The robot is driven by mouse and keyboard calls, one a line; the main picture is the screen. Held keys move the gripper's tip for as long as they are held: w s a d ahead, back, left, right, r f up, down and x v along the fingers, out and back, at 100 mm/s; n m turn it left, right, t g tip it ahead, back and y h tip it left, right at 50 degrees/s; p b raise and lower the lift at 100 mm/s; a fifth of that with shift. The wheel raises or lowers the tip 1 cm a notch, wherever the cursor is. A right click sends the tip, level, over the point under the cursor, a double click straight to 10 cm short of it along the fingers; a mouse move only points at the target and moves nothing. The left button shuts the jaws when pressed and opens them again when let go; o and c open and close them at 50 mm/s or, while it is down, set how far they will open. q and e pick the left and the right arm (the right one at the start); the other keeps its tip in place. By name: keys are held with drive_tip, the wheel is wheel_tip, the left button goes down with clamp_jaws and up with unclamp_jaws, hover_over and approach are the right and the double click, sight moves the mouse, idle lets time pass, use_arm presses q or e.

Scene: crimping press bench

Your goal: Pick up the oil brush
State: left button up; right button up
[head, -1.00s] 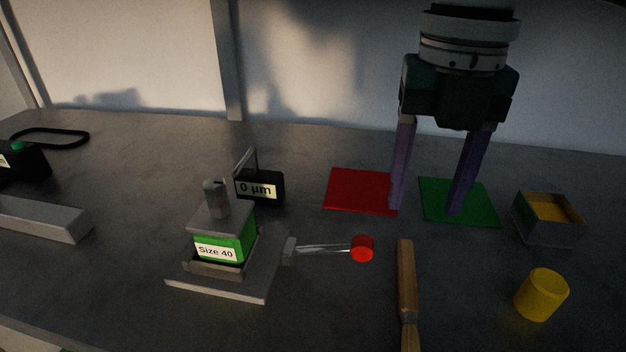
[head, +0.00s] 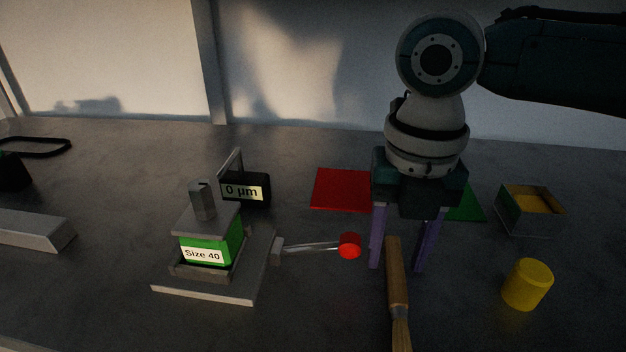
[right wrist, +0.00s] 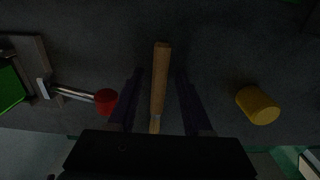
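The oil brush (head: 397,285) lies on the bench at the front, its wooden handle pointing away and its bristles toward the near edge. My right gripper (head: 398,268) is open above the handle, with a purple finger on each side of it in the head view. In the right wrist view the brush handle (right wrist: 160,80) runs between the two open fingers (right wrist: 159,100), with a gap on both sides and no visible contact. My left gripper is not in view.
The press (head: 207,245) with its red-knobbed lever (head: 349,246) stands left of the brush. A yellow cylinder (head: 527,284) and an open box (head: 530,222) are to the right. A red mat (head: 340,189) and a green mat (head: 467,207) lie behind.

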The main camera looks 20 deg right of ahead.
sight(396, 259)
clamp_jaws()
drive_tip(key=shift+r, duration=0.15)
idle(0.4)
wheel_tip(396, 259, up, 20)
drive_tip(key=p, duration=0.2)
drive_tip(key=shift+p, duration=0.3)
drive_tip(key=shift+c, duration=2.1)
unclamp_jaws()
clamp_jaws()
